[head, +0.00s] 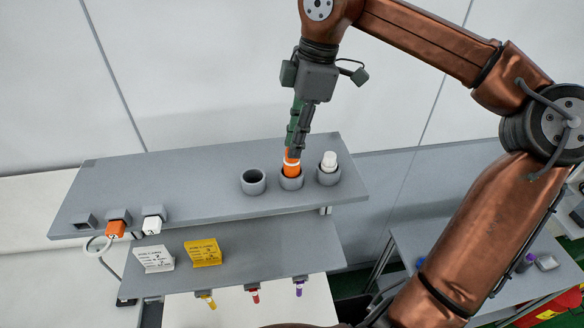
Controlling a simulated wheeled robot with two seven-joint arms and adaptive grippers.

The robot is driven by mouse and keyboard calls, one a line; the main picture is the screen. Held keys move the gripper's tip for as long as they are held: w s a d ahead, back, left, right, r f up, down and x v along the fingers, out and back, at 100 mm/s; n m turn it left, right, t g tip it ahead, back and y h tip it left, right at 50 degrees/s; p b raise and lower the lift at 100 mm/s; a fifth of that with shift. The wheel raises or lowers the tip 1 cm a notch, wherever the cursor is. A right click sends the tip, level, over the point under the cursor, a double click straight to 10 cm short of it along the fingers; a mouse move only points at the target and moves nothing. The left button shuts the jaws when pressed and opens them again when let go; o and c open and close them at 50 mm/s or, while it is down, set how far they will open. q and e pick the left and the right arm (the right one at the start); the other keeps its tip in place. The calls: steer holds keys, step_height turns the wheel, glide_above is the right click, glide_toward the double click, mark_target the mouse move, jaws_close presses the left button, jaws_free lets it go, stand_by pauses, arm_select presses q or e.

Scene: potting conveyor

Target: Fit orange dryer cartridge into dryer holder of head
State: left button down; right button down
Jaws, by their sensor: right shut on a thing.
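An orange cartridge (291,166) with a white band stands upright in the middle one of three round grey holders (291,184) on the upper grey shelf. My right gripper (296,148) points down from above and is shut on the top of the cartridge. The cartridge's lower end is hidden inside the holder rim, so its depth cannot be told. The left holder (253,182) is empty. The right holder (328,178) contains a white cartridge (329,160). My left gripper is not in view.
On the upper shelf's (190,180) left end are an orange plug (115,229) and a white plug (152,226) in sockets. White (153,259) and yellow (203,252) cards stand on the lower shelf (280,245). Several coloured nozzles hang below it. The upper shelf's middle is clear.

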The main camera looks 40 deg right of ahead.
steer(key=shift+r+p, duration=0.45)
steer(key=shift+r, duration=0.55)
steer(key=shift+r, duration=0.2)
steer(key=shift+r, duration=1.3)
steer(key=shift+s, duration=0.1)
